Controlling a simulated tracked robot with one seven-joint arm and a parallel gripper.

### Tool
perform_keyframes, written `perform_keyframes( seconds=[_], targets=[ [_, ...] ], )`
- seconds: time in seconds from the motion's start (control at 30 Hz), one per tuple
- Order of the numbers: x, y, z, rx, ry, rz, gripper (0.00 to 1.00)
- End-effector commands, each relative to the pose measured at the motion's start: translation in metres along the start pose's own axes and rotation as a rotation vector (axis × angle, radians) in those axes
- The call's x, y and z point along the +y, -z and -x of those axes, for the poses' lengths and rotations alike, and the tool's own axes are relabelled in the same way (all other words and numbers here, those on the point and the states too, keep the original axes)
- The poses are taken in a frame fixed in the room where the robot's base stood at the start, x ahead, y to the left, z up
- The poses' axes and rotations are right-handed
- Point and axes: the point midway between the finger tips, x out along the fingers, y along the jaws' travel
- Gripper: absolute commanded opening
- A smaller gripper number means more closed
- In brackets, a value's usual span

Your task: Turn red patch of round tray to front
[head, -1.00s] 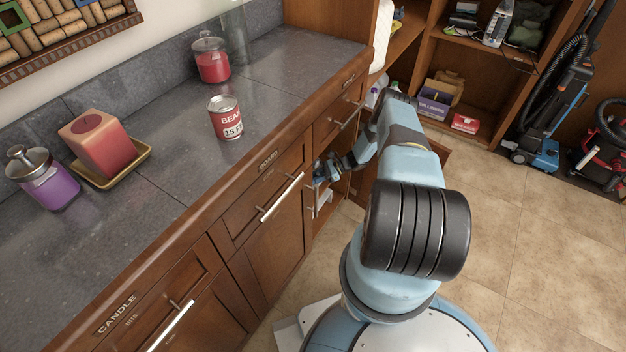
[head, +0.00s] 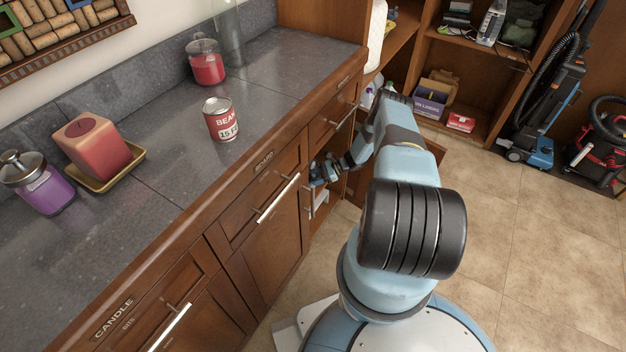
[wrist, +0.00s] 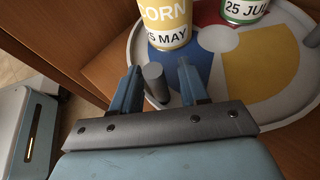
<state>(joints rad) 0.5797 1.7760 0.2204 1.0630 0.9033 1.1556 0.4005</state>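The round tray (wrist: 222,125) fills much of the wrist view, inside a wooden cabinet. It has a pale rim and red (wrist: 207,12), blue (wrist: 200,68) and yellow (wrist: 262,75) patches. The red patch is at the far side in the wrist view, partly hidden by cans. A grey upright peg (wrist: 154,80) stands near the tray's near left edge. My gripper (wrist: 160,72) is open, with one finger on each side of the peg and gaps visible. In the head view my gripper (head: 318,174) is low at the open cabinet; the tray is not clearly visible there.
A yellow corn can (wrist: 168,22) and a green-labelled can (wrist: 243,10) stand on the tray. The counter (head: 150,185) with a bean can (head: 221,120) is above the cabinet. Floor (head: 530,270) to the right is clear.

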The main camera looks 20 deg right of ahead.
Motion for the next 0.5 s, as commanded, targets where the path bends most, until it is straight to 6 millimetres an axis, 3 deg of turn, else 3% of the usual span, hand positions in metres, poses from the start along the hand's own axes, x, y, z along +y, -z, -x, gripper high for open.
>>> perform_keyframes(
  seconds=[0.27,0.5],
  targets=[
    [-0.002,-0.005,0.001,-0.001,0.001,0.002,0.44],
    [-0.001,-0.029,0.013,0.000,0.000,0.000,0.44]
  ],
)
